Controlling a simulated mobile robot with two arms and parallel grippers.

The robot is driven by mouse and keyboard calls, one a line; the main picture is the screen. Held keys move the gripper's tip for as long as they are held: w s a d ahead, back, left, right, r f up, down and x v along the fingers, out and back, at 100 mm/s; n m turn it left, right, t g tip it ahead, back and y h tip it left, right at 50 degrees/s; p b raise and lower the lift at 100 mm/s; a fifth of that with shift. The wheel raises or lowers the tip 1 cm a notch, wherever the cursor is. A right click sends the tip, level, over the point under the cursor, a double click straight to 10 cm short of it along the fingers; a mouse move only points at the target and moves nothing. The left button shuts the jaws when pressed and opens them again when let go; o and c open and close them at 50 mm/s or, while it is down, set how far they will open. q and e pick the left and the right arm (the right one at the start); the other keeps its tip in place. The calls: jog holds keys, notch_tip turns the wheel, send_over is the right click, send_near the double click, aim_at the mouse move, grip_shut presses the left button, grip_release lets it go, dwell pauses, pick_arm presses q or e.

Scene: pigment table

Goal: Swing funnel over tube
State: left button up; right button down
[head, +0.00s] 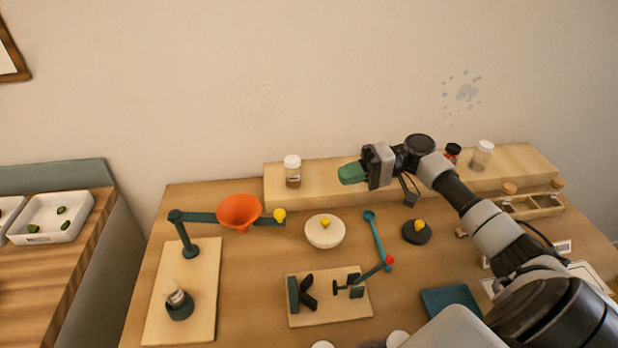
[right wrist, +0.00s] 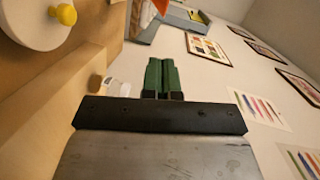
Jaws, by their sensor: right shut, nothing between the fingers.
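The orange funnel (head: 238,208) sits on a teal swing arm (head: 200,217) that reaches right from a post at the back left. The arm's right end has a yellow knob (head: 280,215). The tube (head: 176,297) stands in a teal holder (head: 180,311) at the front of the wooden base board (head: 205,290). The funnel is behind and to the right of the tube, not above it. My right gripper (head: 352,173) is shut and empty, in the air right of the funnel; its green fingers (right wrist: 161,76) touch in the right wrist view. My left gripper is not in view.
A white round lid (head: 324,232) with a yellow knob lies right of the funnel arm. A white-capped jar (head: 292,170) stands on the back shelf (head: 330,177). A clamp board (head: 330,310), a teal spoon (head: 373,230) and a dark disc (head: 416,232) lie further forward or right.

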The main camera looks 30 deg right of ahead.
pick_arm(q)
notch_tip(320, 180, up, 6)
jog(key=p, duration=0.6)
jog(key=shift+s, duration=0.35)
pick_arm(e)
jog(key=s+a+x, duration=0.1)
jog(key=s+x, duration=0.2)
jog(key=x, duration=0.9)
jog(key=shift+w+a+f, duration=0.2)
jog(key=shift+a, duration=0.1)
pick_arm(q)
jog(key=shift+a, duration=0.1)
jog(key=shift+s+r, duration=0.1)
pick_arm(e)
jog(key=shift+s+a, duration=0.15)
